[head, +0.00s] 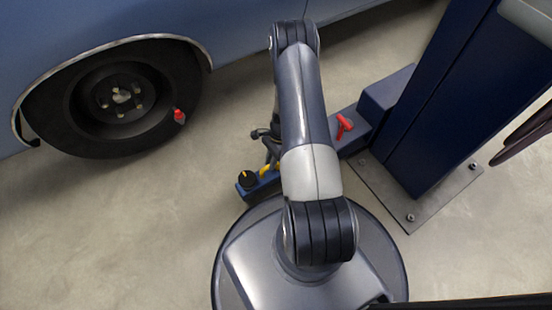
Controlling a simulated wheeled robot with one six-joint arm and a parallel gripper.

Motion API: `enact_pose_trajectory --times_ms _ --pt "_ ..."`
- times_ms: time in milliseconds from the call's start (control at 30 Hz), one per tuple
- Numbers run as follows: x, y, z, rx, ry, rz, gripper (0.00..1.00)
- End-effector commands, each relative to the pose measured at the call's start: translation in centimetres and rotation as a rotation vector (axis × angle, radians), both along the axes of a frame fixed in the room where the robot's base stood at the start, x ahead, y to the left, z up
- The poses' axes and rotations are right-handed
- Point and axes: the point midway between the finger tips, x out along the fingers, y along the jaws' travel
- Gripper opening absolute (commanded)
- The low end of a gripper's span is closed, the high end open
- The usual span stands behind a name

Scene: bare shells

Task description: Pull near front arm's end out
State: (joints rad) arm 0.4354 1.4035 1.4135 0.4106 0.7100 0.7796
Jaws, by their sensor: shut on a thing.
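The near front arm of a lift is a low blue beam (347,118) on the floor, running from the blue post toward the lower left. Its end (252,192) carries a round black pad (247,179) with a small yellow mark on top. A yellow piece (268,170) sits just right of the pad. My gripper (271,154) reaches down at this yellow piece and is shut on the arm's end there. Its fingertips are partly hidden, so the exact grip is unclear. My own arm covers the middle of the beam.
A red T-shaped handle (344,125) stands on the beam near the post (447,95), whose base plate (411,205) is bolted down. Floor left of the pad is clear.

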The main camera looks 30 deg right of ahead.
Motion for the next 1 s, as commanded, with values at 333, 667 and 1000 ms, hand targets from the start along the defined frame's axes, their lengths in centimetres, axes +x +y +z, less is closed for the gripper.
enact_pose_trajectory --times_ms 333,667,1000 --pt "-0.7 9.5 0.0 0.009 0.013 0.01 0.0" --pt "-0.8 12.5 0.0 0.008 0.012 0.002 0.0" --pt "-0.9 12.6 0.0 0.01 0.014 0.004 0.24"
